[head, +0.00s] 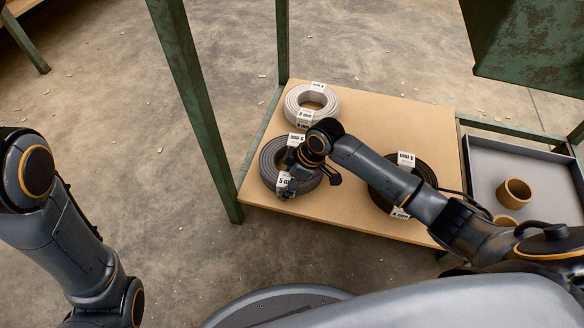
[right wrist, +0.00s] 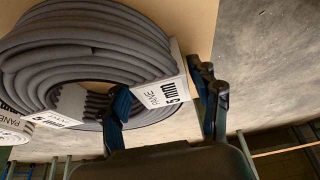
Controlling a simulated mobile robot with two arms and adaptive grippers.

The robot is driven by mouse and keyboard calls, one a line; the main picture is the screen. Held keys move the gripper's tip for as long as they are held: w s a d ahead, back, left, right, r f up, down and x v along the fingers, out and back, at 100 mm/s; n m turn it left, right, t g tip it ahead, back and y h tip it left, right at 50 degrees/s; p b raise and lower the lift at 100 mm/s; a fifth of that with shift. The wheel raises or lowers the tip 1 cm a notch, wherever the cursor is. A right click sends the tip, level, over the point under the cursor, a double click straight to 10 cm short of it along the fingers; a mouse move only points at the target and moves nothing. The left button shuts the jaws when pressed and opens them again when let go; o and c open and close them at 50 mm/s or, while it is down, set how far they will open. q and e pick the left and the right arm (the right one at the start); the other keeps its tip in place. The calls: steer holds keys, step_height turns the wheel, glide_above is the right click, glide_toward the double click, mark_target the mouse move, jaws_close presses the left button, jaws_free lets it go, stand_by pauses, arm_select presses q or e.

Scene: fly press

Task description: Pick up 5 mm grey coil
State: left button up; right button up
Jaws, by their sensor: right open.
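The 5 mm grey coil (head: 268,168) lies flat at the left edge of a tan board shelf, with white labels across its ring. In the right wrist view the coil (right wrist: 75,45) fills the upper left, and one label reads 5 mm. My right gripper (right wrist: 167,95) is open at the labelled side of the ring. One finger shows on the inner side of the ring and the other outside it, beside the label. Whether they touch the coil I cannot tell. In the head view my right arm hides part of the coil. My left gripper is out of view.
A light grey coil (head: 292,106) lies just behind. A black coil (head: 424,173) lies to the right, partly under my right arm. A grey tray (head: 545,165) holds brown rings at the right. Green posts (head: 190,90) frame the shelf (head: 400,118).

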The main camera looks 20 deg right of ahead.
steer(key=shift+c, duration=0.2)
jaws_close()
steer(key=shift+w+r, duration=0.1)
steer(key=shift+r, duration=0.05)
steer(key=shift+r, duration=0.15)
